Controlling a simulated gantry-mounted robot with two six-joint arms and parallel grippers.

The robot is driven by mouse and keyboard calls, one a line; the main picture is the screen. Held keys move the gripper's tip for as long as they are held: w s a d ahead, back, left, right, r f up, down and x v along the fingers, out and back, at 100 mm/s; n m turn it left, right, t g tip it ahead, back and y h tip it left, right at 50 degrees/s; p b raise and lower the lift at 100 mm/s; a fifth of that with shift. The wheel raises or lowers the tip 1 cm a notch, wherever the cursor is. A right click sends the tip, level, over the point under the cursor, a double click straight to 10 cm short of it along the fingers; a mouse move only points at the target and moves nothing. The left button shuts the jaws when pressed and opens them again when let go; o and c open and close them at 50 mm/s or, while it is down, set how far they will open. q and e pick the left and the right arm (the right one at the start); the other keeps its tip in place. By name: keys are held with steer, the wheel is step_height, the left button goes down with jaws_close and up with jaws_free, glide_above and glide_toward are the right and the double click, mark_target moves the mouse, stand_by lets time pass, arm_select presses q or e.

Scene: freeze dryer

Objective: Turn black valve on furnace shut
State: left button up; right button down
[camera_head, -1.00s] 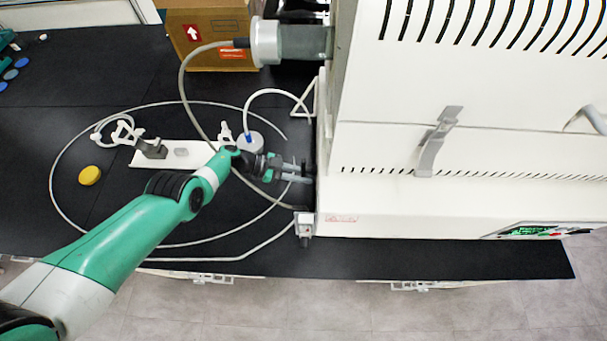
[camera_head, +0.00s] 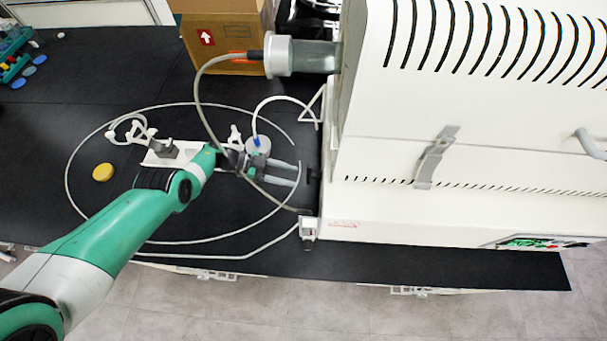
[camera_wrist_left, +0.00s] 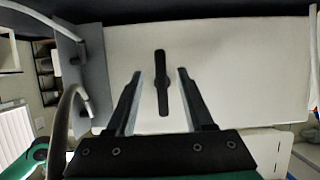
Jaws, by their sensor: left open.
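The furnace (camera_head: 420,205) is the large white machine at the right in the head view. Its black valve (camera_head: 313,175) is a small dark handle on the machine's left side. In the left wrist view the black valve (camera_wrist_left: 161,83) is a narrow bar standing upright in the picture against a pale panel. My left gripper (camera_head: 299,174) is open and empty, its fingers pointing at the valve with a small gap before it. In the left wrist view the left gripper's fingertips (camera_wrist_left: 160,74) appear on either side of the handle. My right gripper is not in view.
A grey hose (camera_head: 197,100) runs down from the machine's side port and passes by my left wrist. A thin pale cable (camera_head: 75,150) loops over the black bench. A white stand (camera_head: 160,155), a yellow disc (camera_head: 103,172) and a cardboard box (camera_head: 225,35) are nearby.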

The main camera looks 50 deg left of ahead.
arm_select(q)
steer(key=v, duration=0.4)
steer(key=shift+s+a+p, duration=0.15)
steer(key=shift+a+p, duration=0.05)
steer(key=shift+p, duration=0.2)
